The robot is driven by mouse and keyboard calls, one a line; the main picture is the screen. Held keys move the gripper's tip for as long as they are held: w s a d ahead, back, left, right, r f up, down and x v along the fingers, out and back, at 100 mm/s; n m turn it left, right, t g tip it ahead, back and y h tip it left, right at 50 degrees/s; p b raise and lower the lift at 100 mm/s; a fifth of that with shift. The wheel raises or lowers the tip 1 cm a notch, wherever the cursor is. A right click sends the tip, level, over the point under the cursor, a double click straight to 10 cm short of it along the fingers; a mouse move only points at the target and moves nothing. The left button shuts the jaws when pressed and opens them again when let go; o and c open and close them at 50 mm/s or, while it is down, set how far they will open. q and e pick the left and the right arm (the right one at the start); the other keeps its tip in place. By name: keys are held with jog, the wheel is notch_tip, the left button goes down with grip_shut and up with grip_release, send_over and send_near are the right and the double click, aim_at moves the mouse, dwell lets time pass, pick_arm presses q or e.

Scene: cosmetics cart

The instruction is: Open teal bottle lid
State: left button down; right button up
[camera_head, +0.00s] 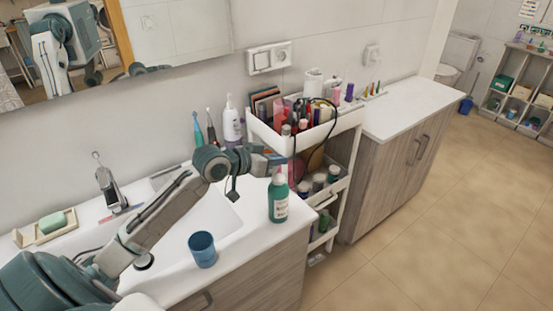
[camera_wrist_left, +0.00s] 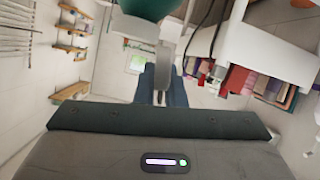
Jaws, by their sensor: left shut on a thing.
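The teal bottle (camera_head: 278,201) stands upright on the white counter near its front right corner, with a pale label. My left gripper (camera_head: 274,162) reaches in from the left at lid height and is shut on the lid. In the left wrist view, the gripper (camera_wrist_left: 160,82) fingers are close together, and a rounded teal part of the bottle (camera_wrist_left: 150,8) shows at the top edge. The grip itself is partly hidden there. My right gripper is not in view.
A white cart (camera_head: 350,122) full of cosmetics stands close to the right of the bottle. A blue cup (camera_head: 202,249) stands on the counter's front. A white pump bottle (camera_head: 231,121) and toothbrushes stand behind my arm. The sink and faucet (camera_head: 112,190) lie left.

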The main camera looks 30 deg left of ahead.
pick_arm(q)
jog(key=c, duration=1.5)
grip_release()
jog(key=shift+s, duration=0.1)
jog(key=shift+s+a+r, duration=0.2)
jog(key=shift+s+a, duration=0.15)
jog(key=shift+s, duration=0.2)
jog(key=p+v, duration=0.5)
jog(key=v, duration=0.4)
jog(key=shift+d+r, duration=0.2)
